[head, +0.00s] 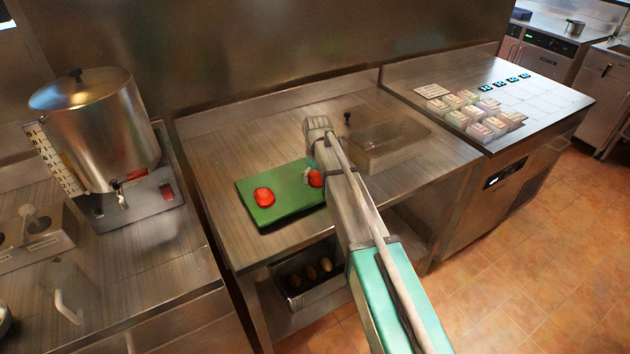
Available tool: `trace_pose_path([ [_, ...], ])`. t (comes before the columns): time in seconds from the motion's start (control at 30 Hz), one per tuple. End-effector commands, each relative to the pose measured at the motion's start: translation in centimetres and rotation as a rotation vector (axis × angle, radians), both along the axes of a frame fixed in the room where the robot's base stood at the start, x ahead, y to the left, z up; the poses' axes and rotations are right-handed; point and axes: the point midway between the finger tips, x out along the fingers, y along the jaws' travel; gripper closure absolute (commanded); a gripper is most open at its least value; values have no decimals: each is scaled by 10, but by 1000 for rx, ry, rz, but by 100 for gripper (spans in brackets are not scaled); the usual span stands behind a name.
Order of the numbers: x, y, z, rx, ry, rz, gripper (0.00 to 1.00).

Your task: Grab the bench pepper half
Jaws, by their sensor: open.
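A green cutting board (284,207) lies on the steel bench. A red pepper half (264,196) sits on its left part, in plain view. A second red piece (316,179), which looks like another pepper half, is at the board's right edge and partly hidden by my arm. My gripper (307,173) points down beside this second piece, mostly hidden by my arm. It is open. I cannot tell whether its fingers touch the piece or stand around it.
A steel pan (388,148) is set in the bench right of my arm. A large metal urn (92,130) stands on the left counter. Small labelled containers (478,112) stand on the right counter. A tray with several brown items (310,272) is under the bench. The bench's back left is clear.

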Motion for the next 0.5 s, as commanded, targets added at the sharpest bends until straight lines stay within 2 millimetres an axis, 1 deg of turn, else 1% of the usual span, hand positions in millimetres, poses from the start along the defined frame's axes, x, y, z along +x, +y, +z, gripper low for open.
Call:
trace_pose_path([
  [0.43,0,0,0,0,0,0,0],
  [0.47,0,0,0,0,0,0,4],
  [0.5,0,0,0,0,0,0,11],
])
